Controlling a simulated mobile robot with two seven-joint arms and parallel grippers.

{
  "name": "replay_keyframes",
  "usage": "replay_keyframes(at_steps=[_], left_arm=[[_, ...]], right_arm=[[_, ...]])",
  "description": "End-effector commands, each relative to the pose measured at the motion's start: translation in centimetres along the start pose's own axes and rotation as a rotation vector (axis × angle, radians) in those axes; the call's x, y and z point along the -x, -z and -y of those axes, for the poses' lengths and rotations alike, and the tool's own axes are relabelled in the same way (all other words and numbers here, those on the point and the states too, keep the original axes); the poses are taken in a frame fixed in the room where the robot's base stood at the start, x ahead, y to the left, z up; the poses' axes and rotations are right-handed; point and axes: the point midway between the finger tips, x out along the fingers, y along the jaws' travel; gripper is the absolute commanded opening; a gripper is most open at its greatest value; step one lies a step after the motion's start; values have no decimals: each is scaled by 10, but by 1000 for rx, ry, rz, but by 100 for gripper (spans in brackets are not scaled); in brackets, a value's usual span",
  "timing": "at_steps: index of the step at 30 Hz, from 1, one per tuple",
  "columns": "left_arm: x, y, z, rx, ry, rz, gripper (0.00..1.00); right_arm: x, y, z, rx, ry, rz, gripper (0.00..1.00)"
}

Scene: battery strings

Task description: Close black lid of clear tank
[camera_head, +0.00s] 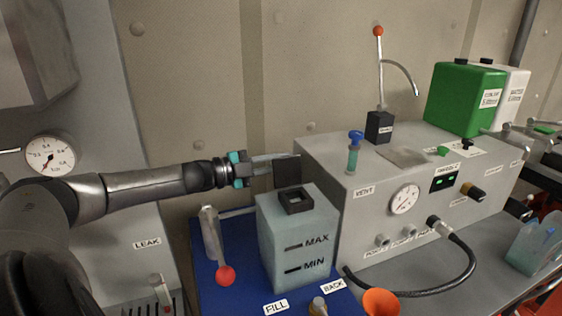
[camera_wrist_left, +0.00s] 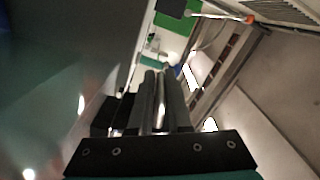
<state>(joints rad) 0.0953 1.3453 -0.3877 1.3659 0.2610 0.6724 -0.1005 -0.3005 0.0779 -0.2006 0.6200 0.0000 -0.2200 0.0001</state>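The clear tank (camera_head: 290,240) is pale blue-green, marked MAX and MIN, and stands upright on a blue surface. Its square black filler neck (camera_head: 297,201) is uncovered on top. The black lid (camera_head: 287,172) stands raised, upright, behind the neck. My left gripper (camera_head: 282,161) reaches in from the left, level with the lid's upper part. Its fingertips are at or behind the lid, which partly hides them; I cannot tell if they touch. In the left wrist view, its dark fingers (camera_wrist_left: 160,95) lie close together with nothing clear between them. My right gripper is not in view.
A grey bench unit (camera_head: 380,190) with a gauge stands close right of the tank. A red-knobbed lever (camera_head: 212,235) stands left of it. An orange funnel (camera_head: 381,302) is in front. A black hose (camera_head: 470,265) curves across the right. The wall (camera_head: 190,100) is behind the gripper.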

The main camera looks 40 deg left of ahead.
Motion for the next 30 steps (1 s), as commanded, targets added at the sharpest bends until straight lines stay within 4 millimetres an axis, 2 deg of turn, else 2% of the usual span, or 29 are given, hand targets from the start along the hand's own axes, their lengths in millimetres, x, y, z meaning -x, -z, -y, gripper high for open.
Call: replay_keyframes(at_steps=[3, 30], left_arm=[[0, 0, 1, -1, 2, 0, 0], [0, 0, 3, -1, 6, 0, 0]], right_arm=[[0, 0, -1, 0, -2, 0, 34], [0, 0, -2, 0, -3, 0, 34]])
